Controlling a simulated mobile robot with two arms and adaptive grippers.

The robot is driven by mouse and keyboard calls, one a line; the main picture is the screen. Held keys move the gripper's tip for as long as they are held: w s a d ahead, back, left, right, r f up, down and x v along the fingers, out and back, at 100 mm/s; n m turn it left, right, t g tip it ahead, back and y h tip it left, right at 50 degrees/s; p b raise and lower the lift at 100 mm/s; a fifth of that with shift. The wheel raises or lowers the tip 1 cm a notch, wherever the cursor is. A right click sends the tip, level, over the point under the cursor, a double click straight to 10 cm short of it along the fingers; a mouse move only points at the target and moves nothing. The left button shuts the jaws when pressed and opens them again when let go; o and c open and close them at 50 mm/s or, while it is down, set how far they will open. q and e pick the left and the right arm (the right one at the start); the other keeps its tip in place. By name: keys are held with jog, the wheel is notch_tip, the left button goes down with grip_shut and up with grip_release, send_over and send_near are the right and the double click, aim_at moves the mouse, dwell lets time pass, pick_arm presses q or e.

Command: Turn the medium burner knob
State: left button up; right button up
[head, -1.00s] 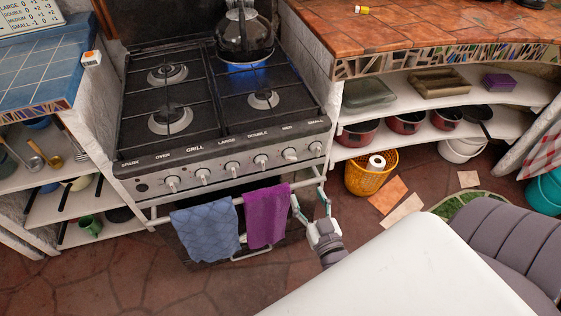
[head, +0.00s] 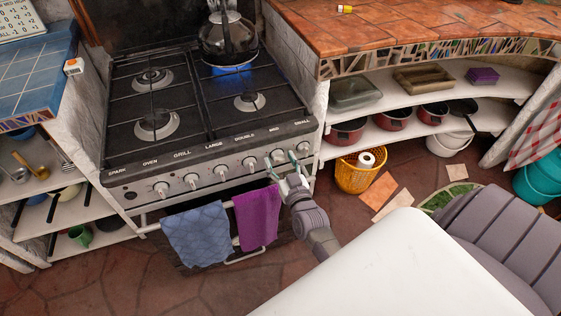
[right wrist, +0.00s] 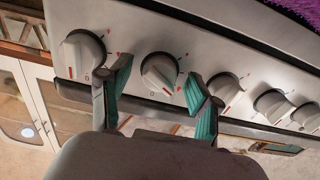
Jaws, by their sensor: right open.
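The medium burner knob (right wrist: 160,72) is a round white knob with a grip bar and red marks, on the stove's front panel (head: 212,172) below the "MED" label. In the right wrist view it shows between the two teal fingertips of my right gripper (right wrist: 159,76). In the head view my right gripper (head: 280,160) is open at the panel, with its fingers on either side of this knob. I cannot tell whether they touch it. The small knob (right wrist: 83,50) and double knob (right wrist: 222,88) flank it. My left gripper is not in view.
A kettle (head: 228,38) stands over a blue flame at the back right burner. A purple towel (head: 257,218) and a blue towel (head: 196,234) hang on the oven rail. A yellow basket (head: 358,175) sits on the floor, right of the stove.

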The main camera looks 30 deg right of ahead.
jog(key=shift+c, duration=0.2)
jog(key=c, duration=1.1)
jog(key=m+p, duration=0.1)
jog(key=m, duration=1)
jog(key=shift+m, duration=0.3)
jog(key=shift+a, duration=0.1)
jog(key=o, duration=1.1)
jog(key=shift+o, duration=0.2)
